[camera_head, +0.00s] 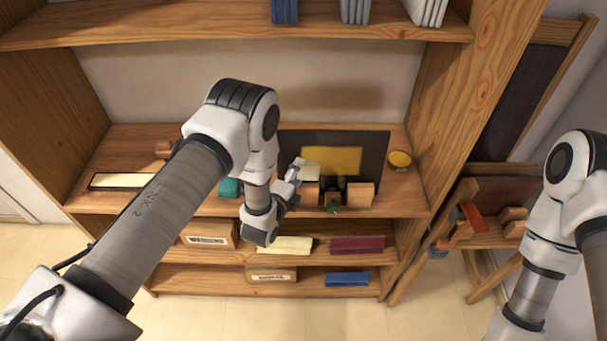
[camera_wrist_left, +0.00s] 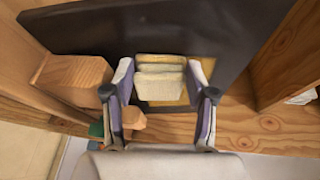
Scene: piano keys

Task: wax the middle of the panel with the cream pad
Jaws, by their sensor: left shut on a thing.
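The dark panel (camera_head: 374,150) leans upright at the back of the middle shelf, with a yellow rectangle (camera_head: 345,160) in its middle. My left gripper (camera_head: 297,172) is shut on the cream pad (camera_head: 311,168), at the left part of the yellow area. In the left wrist view the pad (camera_wrist_left: 160,86) sits between both fingers of my gripper (camera_wrist_left: 160,92), in front of the yellow area (camera_wrist_left: 207,67) of the panel (camera_wrist_left: 85,30). I cannot tell whether the pad touches the panel. My right gripper is out of view; only its arm shows at the right.
A round yellow tin (camera_head: 400,160) is right of the panel. A teal block (camera_head: 229,188) and a dark-rimmed tray (camera_head: 123,181) are left. The upper shelf (camera_head: 220,27) overhangs.

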